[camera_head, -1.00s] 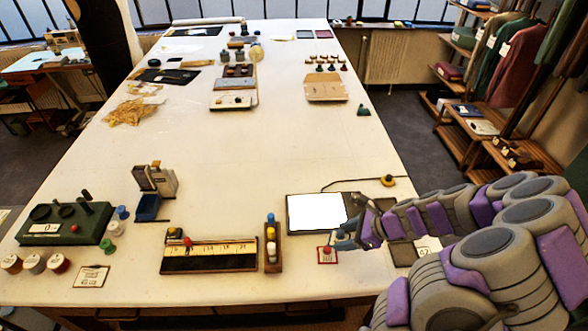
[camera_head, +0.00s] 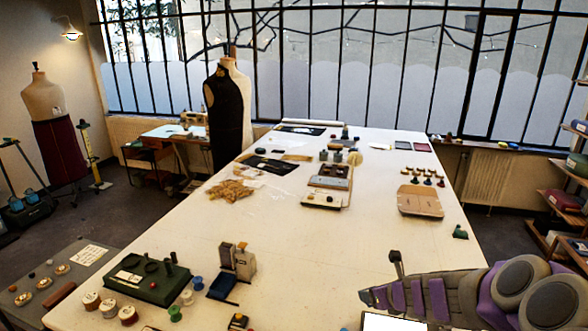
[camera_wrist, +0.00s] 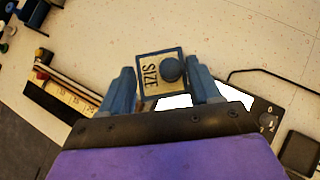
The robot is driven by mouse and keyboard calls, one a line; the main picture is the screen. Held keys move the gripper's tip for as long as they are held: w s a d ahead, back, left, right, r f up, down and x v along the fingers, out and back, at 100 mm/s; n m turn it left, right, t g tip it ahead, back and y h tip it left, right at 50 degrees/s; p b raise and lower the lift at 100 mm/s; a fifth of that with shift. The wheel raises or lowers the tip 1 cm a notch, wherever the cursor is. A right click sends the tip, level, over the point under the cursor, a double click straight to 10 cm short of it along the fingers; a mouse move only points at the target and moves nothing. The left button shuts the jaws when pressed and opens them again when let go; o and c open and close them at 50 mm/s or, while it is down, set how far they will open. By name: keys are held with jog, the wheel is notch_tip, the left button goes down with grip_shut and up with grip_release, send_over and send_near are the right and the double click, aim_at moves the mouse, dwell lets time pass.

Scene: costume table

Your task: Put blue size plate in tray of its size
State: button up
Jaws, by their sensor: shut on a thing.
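The blue size plate (camera_wrist: 147,87) is a small square with a blue rim, a cream face reading "SIZE" and a round blue knob. My gripper (camera_wrist: 161,74) is shut on it, with a blue finger on each side, in the wrist view. The plate is above the white table. In the head view my arm crosses the lower right; its end and the plate cannot be made out clearly there. A divided holder (camera_head: 330,183) stands mid-table, but I cannot tell which size tray is which.
A lit white screen (camera_wrist: 176,101) and a ruler strip (camera_wrist: 62,92) lie below my gripper. A green block (camera_head: 147,280), spools (camera_head: 108,306) and a beige device (camera_head: 238,260) stand at the left front. A brown board (camera_head: 420,201) lies at the right. The table's middle is mostly clear.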

jog(key=a+r+m+h, duration=0.2)
jog(key=a+m, duration=0.1)
jog(key=a, duration=0.5)
jog(key=shift+s+a+r+h+b, duration=0.15)
jog(key=shift+h+b, duration=0.15)
